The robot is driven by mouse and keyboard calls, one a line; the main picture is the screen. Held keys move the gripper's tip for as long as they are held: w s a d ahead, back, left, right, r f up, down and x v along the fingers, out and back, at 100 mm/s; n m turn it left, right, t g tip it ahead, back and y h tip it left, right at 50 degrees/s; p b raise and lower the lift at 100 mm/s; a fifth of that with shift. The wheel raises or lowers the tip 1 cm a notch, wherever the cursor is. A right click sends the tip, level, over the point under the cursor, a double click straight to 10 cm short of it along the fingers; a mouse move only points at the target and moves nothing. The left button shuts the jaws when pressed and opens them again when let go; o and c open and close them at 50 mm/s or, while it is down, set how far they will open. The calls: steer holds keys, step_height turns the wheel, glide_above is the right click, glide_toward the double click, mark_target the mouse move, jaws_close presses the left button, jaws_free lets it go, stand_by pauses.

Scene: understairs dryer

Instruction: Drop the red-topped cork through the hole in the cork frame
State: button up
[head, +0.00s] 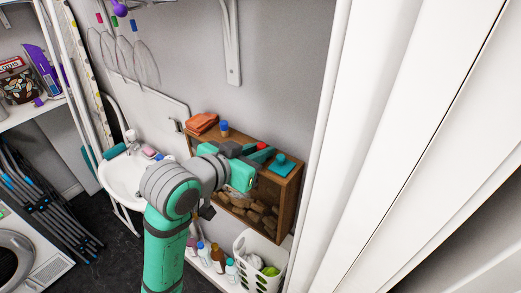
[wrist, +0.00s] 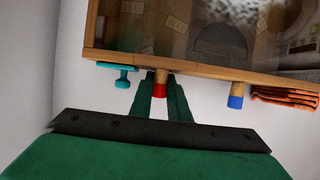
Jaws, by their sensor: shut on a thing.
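The cork frame (head: 291,199) is a wooden box with a clear front and several corks inside, standing against the wall. My gripper (head: 257,153) is at its top edge and is shut on the red-topped cork (head: 262,146). In the wrist view, the cork's red end (wrist: 160,91) shows between the two dark green fingers (wrist: 160,84), its tan body against the frame's top edge (wrist: 180,69). I cannot tell whether the cork touches the frame or is over the hole. The hole is hidden.
A blue-topped cork (head: 224,128) and folded orange cloths (head: 201,122) are on the frame's top to the left. A teal knobbed object (head: 283,163) is to the right. Bottles (head: 217,258) and a white basket (head: 248,246) stand below in front. A sink (head: 122,178) is at left.

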steer(key=shift+f, duration=0.5)
steer(key=o, duration=0.7)
steer(key=shift+o, duration=0.2)
steer(key=v, duration=1.1)
steer(key=shift+r, duration=0.4)
steer(key=shift+w+a, duration=0.1)
